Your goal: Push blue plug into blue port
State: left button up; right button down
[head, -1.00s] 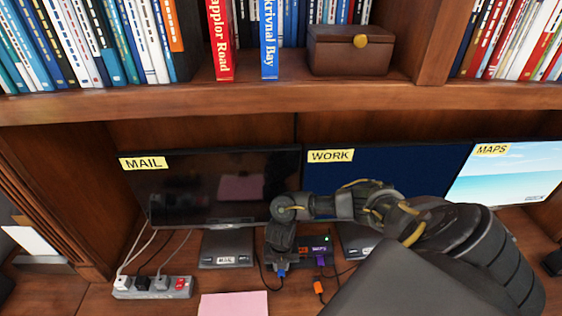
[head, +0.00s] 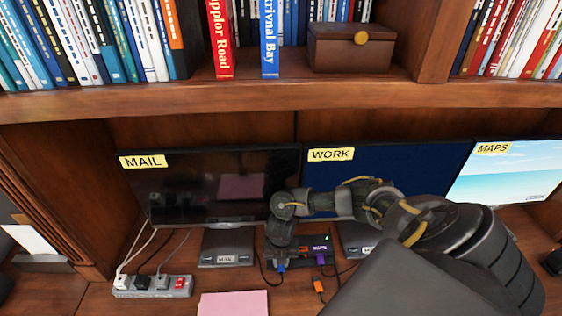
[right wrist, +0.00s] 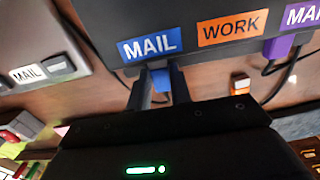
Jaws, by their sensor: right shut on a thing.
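The blue plug (head: 281,267) is at the front of a dark box (head: 316,243) between the monitor stands. In the right wrist view the blue plug (right wrist: 161,79) sits between the two fingers of my right gripper (right wrist: 162,88), which is shut on it. The plug meets the box's edge just below the blue MAIL label (right wrist: 150,47). The blue port is hidden there, so I cannot tell how deep the plug sits. In the head view my right gripper (head: 281,258) is over the box's left end. My left gripper is out of view.
A purple plug (head: 320,260) is at the box's right part. An orange plug (head: 318,286) lies loose on the desk in front. A power strip (head: 152,287) and a pink paper (head: 233,303) are to the left. Monitors stand behind, with a shelf above.

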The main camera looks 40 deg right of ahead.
jog(key=shift+w+d+b, duration=0.35)
jog(key=shift+w+d, duration=0.15)
jog(key=shift+w, duration=0.05)
jog(key=c, duration=1.2)
grip_release()
notch_tip(320, 180, up, 11)
jog(key=shift+f+p, duration=0.1)
jog(key=shift+p, duration=0.6)
jog(key=shift+a, duration=0.1)
